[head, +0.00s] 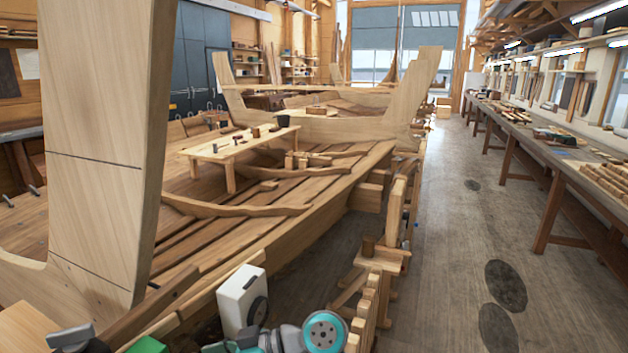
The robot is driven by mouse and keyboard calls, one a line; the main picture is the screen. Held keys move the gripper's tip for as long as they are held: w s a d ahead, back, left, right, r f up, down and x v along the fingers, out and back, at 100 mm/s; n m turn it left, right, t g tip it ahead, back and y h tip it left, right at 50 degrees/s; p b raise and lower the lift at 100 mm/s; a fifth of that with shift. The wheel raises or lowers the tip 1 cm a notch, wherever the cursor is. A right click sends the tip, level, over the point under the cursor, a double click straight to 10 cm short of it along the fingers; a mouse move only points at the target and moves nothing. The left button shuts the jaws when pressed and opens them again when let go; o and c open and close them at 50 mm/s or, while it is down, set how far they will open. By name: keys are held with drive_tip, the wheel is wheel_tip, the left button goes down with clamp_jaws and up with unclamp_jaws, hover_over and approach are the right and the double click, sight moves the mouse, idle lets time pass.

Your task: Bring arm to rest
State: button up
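Part of my arm shows at the bottom edge, with a round teal joint cap and grey links running left from it. The rest of the arm is cut off by the frame. I cannot make out my gripper or its fingers, nor whether it holds anything. A white box-shaped object (242,299) with a dark round face stands just behind the arm links. A grey and black piece (72,338) and a green block (148,346) show at the lower left; I cannot tell what the grey and black piece is.
A wooden clinker hull (270,225) fills the left and middle, with a tall post (105,130) close on the left. A small table (235,145) with tools stands inside it. Wooden trestles (385,260) line its right side. A clear aisle runs before the long workbench (560,155).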

drive_tip(key=s+d+f+m+t+h, duration=0.1)
drive_tip(key=d+f+m+t, duration=0.35)
drive_tip(key=f, duration=0.45)
drive_tip(key=s+d+f+m+t+h, duration=0.1)
drive_tip(key=s+d+f+m+t, duration=0.2)
drive_tip(key=d+f, duration=0.45)
drive_tip(key=s+d+f+m+t+h, duration=0.5)
drive_tip(key=s+d+f+m+h, duration=0.15)
drive_tip(key=s+d+f, duration=0.4)
drive_tip(key=s+d+r+m+t+h, duration=0.2)
drive_tip(key=s+d+h, duration=0.2)
drive_tip(key=s+d, duration=0.8)
drive_tip(key=s+d+r+t+h, duration=0.2)
drive_tip(key=s+d+r, duration=0.1)
drive_tip(key=s+r, duration=0.8)
drive_tip(key=shift+s, duration=0.25)
